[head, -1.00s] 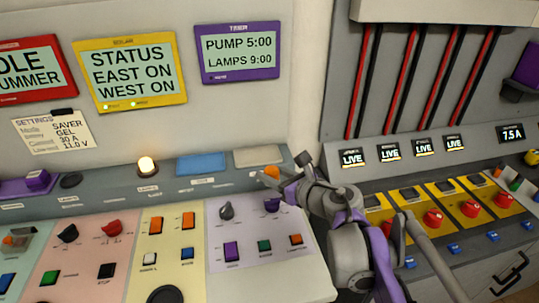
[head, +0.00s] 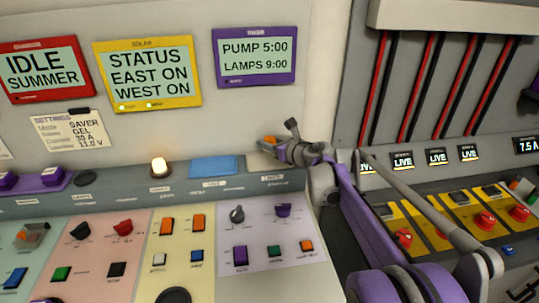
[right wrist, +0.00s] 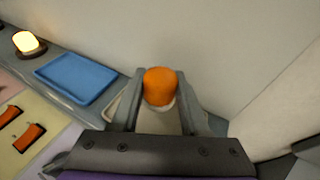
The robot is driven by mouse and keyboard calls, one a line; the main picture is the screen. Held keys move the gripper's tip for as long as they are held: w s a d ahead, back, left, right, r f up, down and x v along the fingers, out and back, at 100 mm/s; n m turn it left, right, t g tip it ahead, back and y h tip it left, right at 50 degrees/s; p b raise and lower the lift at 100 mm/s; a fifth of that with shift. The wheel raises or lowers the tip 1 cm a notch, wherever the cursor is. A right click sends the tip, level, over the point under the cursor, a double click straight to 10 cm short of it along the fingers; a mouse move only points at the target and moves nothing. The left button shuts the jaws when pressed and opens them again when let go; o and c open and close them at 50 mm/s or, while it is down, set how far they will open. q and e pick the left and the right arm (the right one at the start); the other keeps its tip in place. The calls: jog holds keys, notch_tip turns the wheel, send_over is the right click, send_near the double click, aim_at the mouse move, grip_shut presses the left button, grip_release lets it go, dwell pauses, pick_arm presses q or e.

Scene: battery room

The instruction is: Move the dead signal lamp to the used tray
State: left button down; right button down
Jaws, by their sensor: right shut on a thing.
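The orange, unlit signal lamp (right wrist: 160,84) sits between the two fingers of my right gripper (right wrist: 158,100) in the right wrist view. Its orange top (head: 269,139) also shows at my right gripper (head: 266,146) in the head view, by the right end of the grey ledge. A pale tray (right wrist: 116,108) lies behind and below the lamp in the wrist view, partly hidden by the fingers. I cannot tell how high the lamp is above it. My left gripper is not in view.
A blue tray (head: 213,166) looks empty on the ledge, left of the gripper. A lit lamp (head: 159,167) glows farther left. Switch panels (head: 270,220) slope below the ledge. A wall corner stands close on the right.

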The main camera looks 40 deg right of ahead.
aim_at(269, 161)
notch_tip(269, 161, down, 4)
jog(key=shift+r, duration=0.1)
jog(key=shift+w+f, duration=0.1)
jog(key=shift+f, duration=0.45)
jog(key=shift+f, duration=0.2)
jog(key=shift+c, duration=2.1)
grip_release()
jog(key=shift+r, duration=0.15)
jog(key=shift+s+d+r, duration=0.1)
jog(key=shift+s+r, duration=0.1)
jog(key=v, duration=1.1)
jog(key=shift+s, duration=0.3)
